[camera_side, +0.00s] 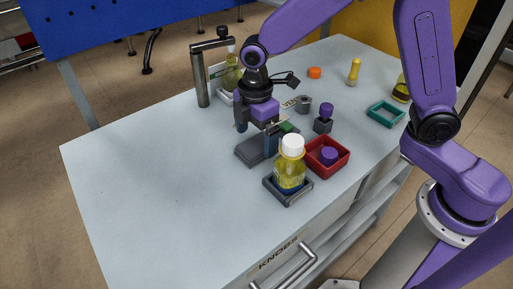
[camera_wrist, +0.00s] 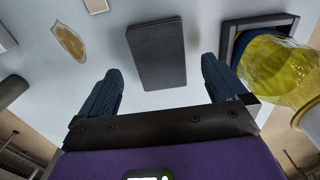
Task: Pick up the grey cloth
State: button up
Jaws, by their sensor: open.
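The grey cloth (camera_side: 250,150) lies flat on the pale table, left of the yellow bottle and partly hidden by my gripper in the side view. In the wrist view the grey cloth (camera_wrist: 157,52) shows as a dark grey rectangle lying ahead of and between the fingers. My gripper (camera_side: 257,134) is above the cloth, fingers pointing down. In the wrist view the fingers of my gripper (camera_wrist: 160,68) are wide apart with nothing between them. I cannot tell the exact height of the fingertips over the cloth.
A yellow bottle (camera_side: 290,172) with a white cap stands in a dark tray (camera_side: 294,199) close right of the cloth. A red box (camera_side: 340,168) holds a purple knob. A metal post (camera_side: 200,80) stands behind left. The table's left front (camera_side: 150,190) is clear.

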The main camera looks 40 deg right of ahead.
aim_at(256, 145)
jog(key=shift+f, duration=1.45)
jog(key=shift+c, duration=0.3)
jog(key=c, duration=1.1)
jog(key=shift+r, duration=5.05)
